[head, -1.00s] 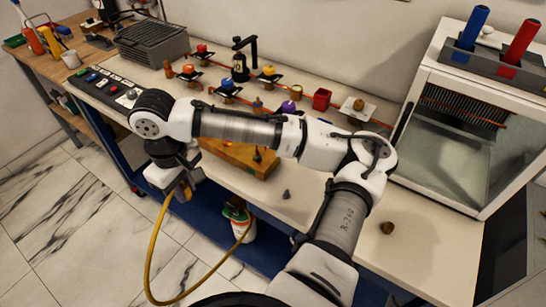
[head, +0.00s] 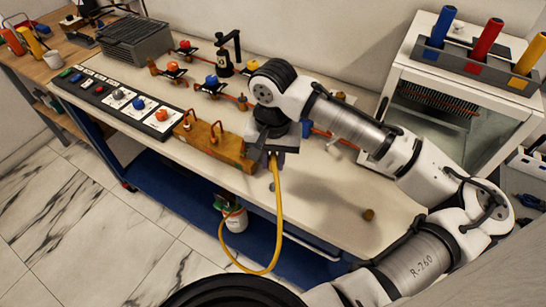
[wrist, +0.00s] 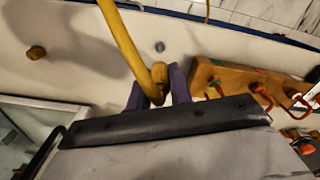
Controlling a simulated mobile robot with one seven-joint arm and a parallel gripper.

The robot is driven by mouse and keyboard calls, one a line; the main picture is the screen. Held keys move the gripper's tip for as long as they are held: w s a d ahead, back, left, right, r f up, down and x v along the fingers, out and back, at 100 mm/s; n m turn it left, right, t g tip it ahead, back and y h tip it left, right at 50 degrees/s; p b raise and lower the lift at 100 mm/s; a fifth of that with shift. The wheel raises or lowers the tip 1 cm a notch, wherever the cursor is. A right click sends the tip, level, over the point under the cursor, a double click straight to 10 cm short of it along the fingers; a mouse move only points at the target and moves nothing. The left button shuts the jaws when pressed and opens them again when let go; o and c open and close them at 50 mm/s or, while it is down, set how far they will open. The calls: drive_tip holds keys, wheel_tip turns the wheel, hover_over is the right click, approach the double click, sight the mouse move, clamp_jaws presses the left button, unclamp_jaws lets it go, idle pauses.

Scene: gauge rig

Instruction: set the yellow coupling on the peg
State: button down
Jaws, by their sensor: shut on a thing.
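My gripper (wrist: 157,88) is shut on the yellow coupling (wrist: 160,74), a short yellow-brown piece at the end of a yellow hose (wrist: 120,40). In the head view my gripper (head: 277,160) points down over the bench's front part, just right of the wooden block. The hose (head: 278,225) hangs from it past the bench edge in a loop. A small grey stub (wrist: 160,46) and a brown stub (wrist: 36,52) stand apart on the bench; the brown one also shows in the head view (head: 368,214). I cannot tell which is the peg.
The wooden block (head: 210,138) with red hooks is close on the left. Valves with coloured knobs (head: 211,80) and a black post (head: 226,60) stand behind. A white cabinet (head: 440,90) is at the right.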

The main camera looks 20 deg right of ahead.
drive_tip(key=shift+f+b, duration=1.55)
drive_tip(key=shift+f, duration=1.05)
drive_tip(key=shift+f, duration=0.25)
drive_tip(key=shift+f+b, duration=0.45)
drive_tip(key=shift+f, duration=0.5)
drive_tip(key=shift+f, duration=0.15)
drive_tip(key=c, duration=1.4)
unclamp_jaws()
drive_tip(key=shift+c, duration=0.2)
drive_tip(key=shift+o, duration=0.5)
drive_tip(key=o, duration=0.5)
